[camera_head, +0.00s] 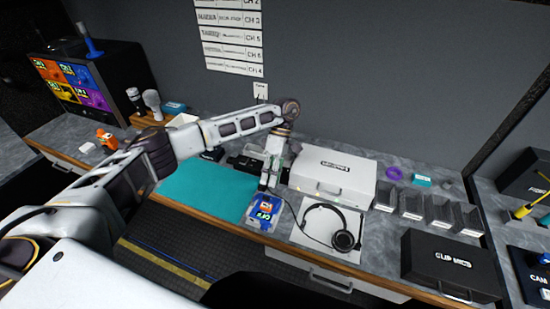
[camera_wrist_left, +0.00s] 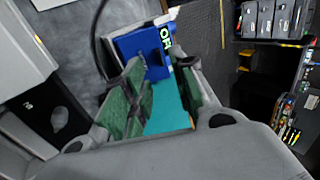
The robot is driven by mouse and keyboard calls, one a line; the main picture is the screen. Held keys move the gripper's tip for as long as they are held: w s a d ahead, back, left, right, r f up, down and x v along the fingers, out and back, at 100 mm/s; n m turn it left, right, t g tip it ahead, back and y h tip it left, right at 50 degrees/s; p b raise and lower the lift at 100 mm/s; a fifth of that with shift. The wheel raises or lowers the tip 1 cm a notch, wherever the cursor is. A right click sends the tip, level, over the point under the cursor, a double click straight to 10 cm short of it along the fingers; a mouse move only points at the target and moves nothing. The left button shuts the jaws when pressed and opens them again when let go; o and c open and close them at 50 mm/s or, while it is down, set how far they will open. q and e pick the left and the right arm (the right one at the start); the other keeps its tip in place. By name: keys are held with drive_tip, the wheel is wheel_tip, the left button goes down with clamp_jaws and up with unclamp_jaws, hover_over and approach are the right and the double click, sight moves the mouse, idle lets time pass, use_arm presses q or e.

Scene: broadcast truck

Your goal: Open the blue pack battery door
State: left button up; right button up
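The blue pack (camera_head: 265,210) lies at the front of the counter, at the right edge of the teal mat (camera_head: 205,187). In the left wrist view the blue pack (camera_wrist_left: 142,48) shows beyond the fingertips, with a white and green lettered part beside it. My left gripper (camera_head: 268,184) points down just behind the pack in the head view. In the wrist view the left gripper (camera_wrist_left: 160,66) is open, with a gap between its green-padded fingers and no object clearly held. I cannot tell contact with the pack or the state of its battery door. My right gripper is not in view.
A headset (camera_head: 342,240) on a white sheet lies right of the pack. A white case (camera_head: 333,171) stands behind it. Several grey bins (camera_head: 412,206) and a black clip mics case (camera_head: 450,265) are further right. The teal mat is mostly clear.

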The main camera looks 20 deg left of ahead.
use_arm(q)
drive_tip(key=v, duration=0.6)
drive_tip(key=shift+r, duration=0.15)
drive_tip(key=shift+w, duration=0.1)
idle(0.4)
